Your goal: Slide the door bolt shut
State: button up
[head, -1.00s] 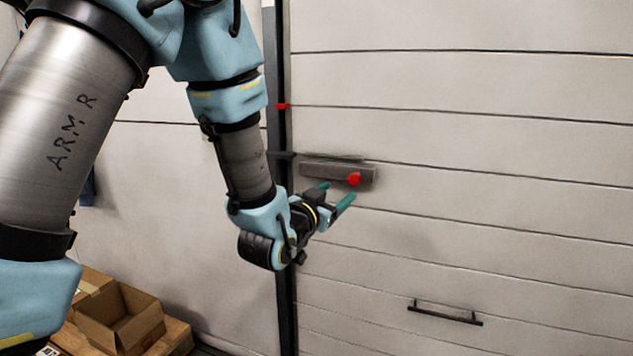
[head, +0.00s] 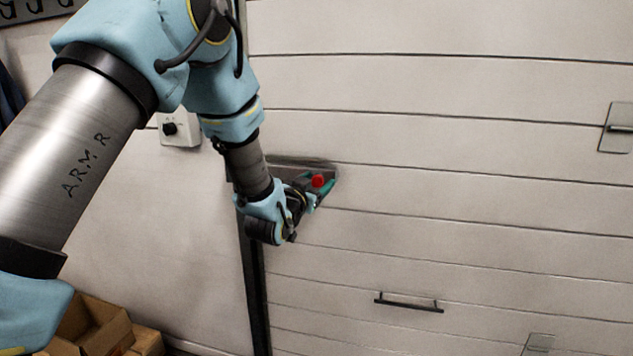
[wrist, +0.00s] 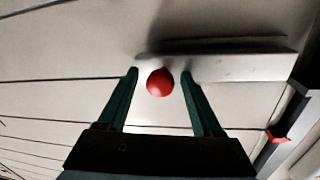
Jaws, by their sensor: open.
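The door bolt (head: 284,172) is a grey metal bar on the pale panelled door, partly hidden by my arm in the head view. It also shows in the wrist view (wrist: 225,67). Its round red knob (head: 318,181) shows beside my gripper (head: 320,190). In the wrist view the red knob (wrist: 160,83) sits between the two green fingers of my open gripper (wrist: 159,74). A gap shows on each side of the knob, so the fingers are not closed on it. The dark door post (head: 252,270) stands left of the bolt in the head view.
A red mark (wrist: 278,138) shows on the post side in the wrist view. A dark handle (head: 408,302) is lower on the door. A white switch box (head: 180,129) is on the wall behind my arm. Cardboard boxes (head: 95,328) lie at lower left.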

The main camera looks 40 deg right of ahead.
jog(key=shift+c, duration=0.2)
grip_shut()
dwell(1.1)
